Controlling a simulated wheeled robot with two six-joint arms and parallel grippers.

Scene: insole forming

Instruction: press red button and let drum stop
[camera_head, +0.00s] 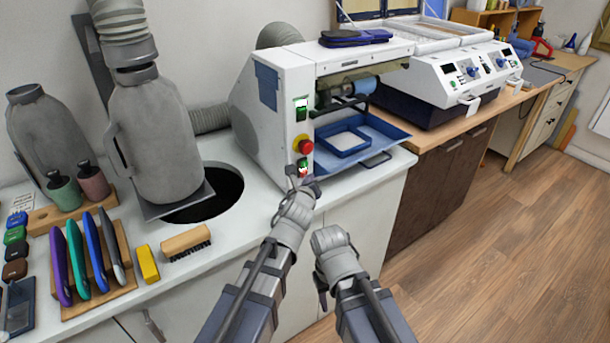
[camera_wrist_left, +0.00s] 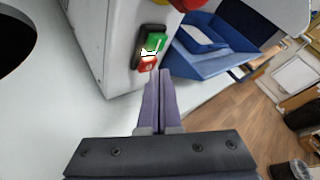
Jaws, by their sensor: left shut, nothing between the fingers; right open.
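The red button (camera_wrist_left: 148,64) is the lower half of a switch with a lit green button (camera_wrist_left: 155,42) above it, low on the front of the white machine (camera_head: 268,98). My left gripper (camera_head: 298,178) is shut and empty, its fingertips (camera_wrist_left: 160,72) right at the red button's lower edge. I cannot tell if they touch it. In the head view the fingertips partly cover this switch (camera_head: 302,163). A blue-grey drum (camera_head: 363,86) sits in the machine's opening; its motion cannot be told. My right gripper (camera_head: 330,242) is open, lower and right, its fingers hard to make out.
A red mushroom knob on yellow (camera_head: 304,144) and another green switch (camera_head: 301,108) sit above the lower switch. A blue tray (camera_head: 385,130) juts out to the right. A round hole (camera_head: 215,190) and a brush (camera_head: 186,242) are to the left on the counter.

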